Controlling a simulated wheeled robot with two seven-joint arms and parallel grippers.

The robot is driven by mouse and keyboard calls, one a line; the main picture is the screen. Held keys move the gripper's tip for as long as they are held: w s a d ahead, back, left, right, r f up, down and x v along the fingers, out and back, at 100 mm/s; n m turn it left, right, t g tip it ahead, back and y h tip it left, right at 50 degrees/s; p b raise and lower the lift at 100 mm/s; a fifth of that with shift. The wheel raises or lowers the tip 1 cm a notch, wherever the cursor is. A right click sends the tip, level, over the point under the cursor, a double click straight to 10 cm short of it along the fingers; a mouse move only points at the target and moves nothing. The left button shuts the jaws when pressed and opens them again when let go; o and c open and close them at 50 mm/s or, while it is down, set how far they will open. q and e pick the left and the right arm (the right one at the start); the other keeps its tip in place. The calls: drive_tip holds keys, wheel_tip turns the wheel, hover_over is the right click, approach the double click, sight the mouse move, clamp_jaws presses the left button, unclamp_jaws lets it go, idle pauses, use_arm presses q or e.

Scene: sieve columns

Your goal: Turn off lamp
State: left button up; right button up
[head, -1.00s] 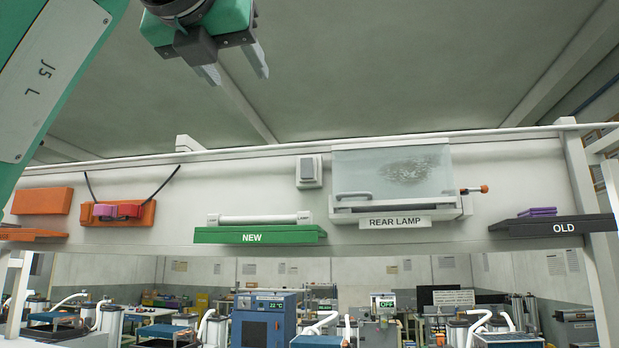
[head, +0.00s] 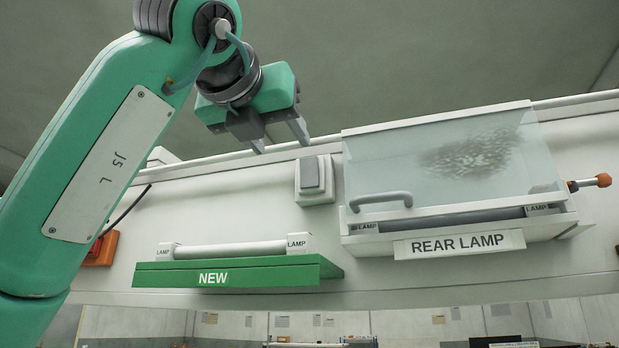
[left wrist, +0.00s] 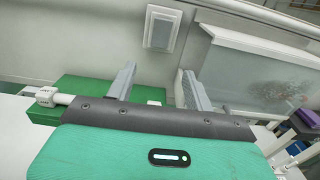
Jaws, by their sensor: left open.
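The lamp unit labelled REAR LAMP (head: 458,244) is on the wall at the right, with a frosted clear cover (head: 400,165) that has a grey handle. Its tube (head: 450,218) looks dark grey. A wall switch (head: 314,176) with a grey rocker on a white box sits left of the unit; it also shows in the left wrist view (left wrist: 162,29). My left gripper (head: 281,145) is open and empty, up and to the left of the switch and apart from it. My right gripper is not in view.
A green NEW shelf (head: 240,271) below the switch bears a white lamp tube (head: 230,249). An orange-tipped rod (head: 590,183) juts from the unit's right side. An orange holder (head: 101,249) is partly behind my left arm.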

use_arm(q)
drive_tip(key=p, duration=0.2)
approach(309, 179)
drive_tip(key=p+x, duration=0.2)
drive_tip(key=x, duration=0.4)
drive_tip(key=shift+w+d+p, duration=0.15)
drive_tip(key=shift+w+p, duration=0.4)
drive_tip(key=shift+w, duration=0.05)
drive_tip(key=shift+w+d, duration=0.1)
drive_tip(key=shift+w, duration=0.15)
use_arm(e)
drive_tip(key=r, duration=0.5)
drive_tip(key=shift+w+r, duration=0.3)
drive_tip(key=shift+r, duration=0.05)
